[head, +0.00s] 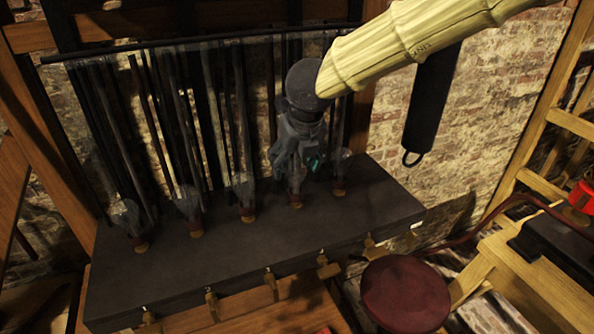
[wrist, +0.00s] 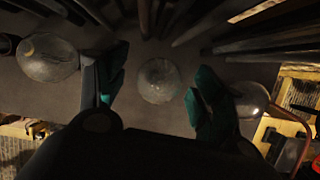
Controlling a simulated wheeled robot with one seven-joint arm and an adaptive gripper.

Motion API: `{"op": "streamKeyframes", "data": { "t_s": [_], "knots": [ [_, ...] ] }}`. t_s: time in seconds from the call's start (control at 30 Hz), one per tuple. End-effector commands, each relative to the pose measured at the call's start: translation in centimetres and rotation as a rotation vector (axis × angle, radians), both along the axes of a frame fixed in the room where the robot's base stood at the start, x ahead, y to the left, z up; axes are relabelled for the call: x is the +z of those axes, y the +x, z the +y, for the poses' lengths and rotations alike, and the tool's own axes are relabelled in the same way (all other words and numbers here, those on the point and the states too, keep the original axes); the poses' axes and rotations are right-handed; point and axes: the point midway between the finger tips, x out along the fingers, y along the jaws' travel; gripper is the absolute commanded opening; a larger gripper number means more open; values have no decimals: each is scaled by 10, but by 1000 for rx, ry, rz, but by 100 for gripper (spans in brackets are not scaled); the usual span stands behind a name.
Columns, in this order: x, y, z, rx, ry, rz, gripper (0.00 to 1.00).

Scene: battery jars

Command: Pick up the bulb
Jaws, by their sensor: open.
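Several clear glass bulbs with brass and reddish bases stand in a row on a dark bench top (head: 240,262). My gripper (head: 310,165) is above the right part of the row, pointing down. In the wrist view my gripper (wrist: 156,95) is open, with one finger on each side of a round glass bulb (wrist: 159,81). This bulb seems to be the one below my gripper in the head view (head: 296,186). I cannot tell whether the fingers touch it. A second bulb (wrist: 48,58) is at the left, and another (wrist: 250,99) is just right of the right finger.
Dark rods (head: 190,120) rise behind the bulbs under a horizontal bar (head: 200,41). A red round stool (head: 405,293) stands in front at the right. Small brass fittings (head: 270,278) line the bench's front edge. A dark hanging object (head: 432,100) is right of my arm.

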Motion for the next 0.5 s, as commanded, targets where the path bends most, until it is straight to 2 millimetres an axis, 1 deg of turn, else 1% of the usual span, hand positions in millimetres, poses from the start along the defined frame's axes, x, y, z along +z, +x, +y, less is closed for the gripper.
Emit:
{"op": "streamKeyframes", "data": {
  "t_s": [0.1,0.23,0.37,0.5],
  "knots": [
    [-12,5,0,-1,-3,1,68],
    [-23,8,2,-2,-2,-1,68],
    [-28,11,3,0,0,0,68],
    [-29,10,2,-1,1,-1,68]
  ]
}}
